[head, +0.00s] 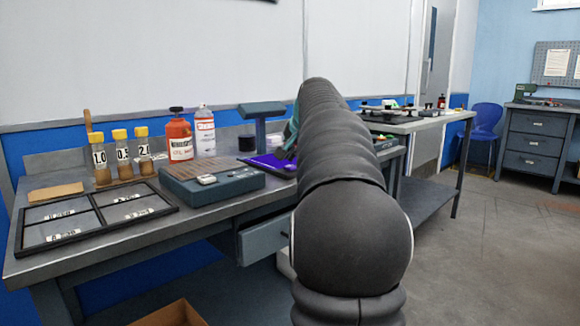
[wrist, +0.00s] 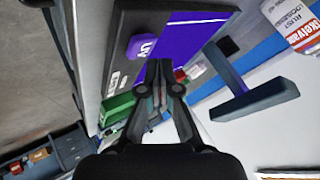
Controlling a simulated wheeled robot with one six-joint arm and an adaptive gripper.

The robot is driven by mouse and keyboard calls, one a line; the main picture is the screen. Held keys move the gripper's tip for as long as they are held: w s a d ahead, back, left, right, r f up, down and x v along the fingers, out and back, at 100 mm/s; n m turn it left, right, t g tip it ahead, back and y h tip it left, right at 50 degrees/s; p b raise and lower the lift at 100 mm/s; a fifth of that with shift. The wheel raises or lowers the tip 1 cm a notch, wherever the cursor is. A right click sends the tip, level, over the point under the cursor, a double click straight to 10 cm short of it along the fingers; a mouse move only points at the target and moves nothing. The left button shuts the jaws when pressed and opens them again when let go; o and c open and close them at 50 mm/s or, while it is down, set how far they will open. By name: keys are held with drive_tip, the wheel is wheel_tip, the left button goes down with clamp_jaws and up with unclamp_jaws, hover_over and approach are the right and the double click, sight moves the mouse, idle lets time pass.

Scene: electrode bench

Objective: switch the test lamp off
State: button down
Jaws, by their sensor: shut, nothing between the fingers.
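The test lamp (head: 262,112), a dark teal T-shaped stand, is at the back of the bench, and also shows in the wrist view (wrist: 258,101). Beneath it lies a dark panel with a lit violet surface (head: 262,160), also in the wrist view (wrist: 185,35). A purple button marked UV (wrist: 142,46) sits on the panel's dark border in the wrist view. My gripper (wrist: 159,68) is shut and empty, its tips close to the button in the picture; I cannot tell whether they touch anything. In the head view my arm hides most of the gripper and the button.
A grey-green box (head: 215,185) stands left of the lit panel. A drawer (head: 262,240) stands partly open below.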

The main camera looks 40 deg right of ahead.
sight(292, 166)
drive_tip(key=shift+f, duration=0.1)
drive_tip(key=shift+f, duration=0.35)
drive_tip(key=shift+f+b, duration=0.3)
drive_tip(key=shift+b, duration=0.05)
idle(0.7)
drive_tip(key=shift+r, duration=0.1)
drive_tip(key=shift+r+p, duration=0.65)
drive_tip(key=shift+p, duration=0.15)
wheel_tip(292, 166, up, 6)
drive_tip(key=p, duration=0.6)
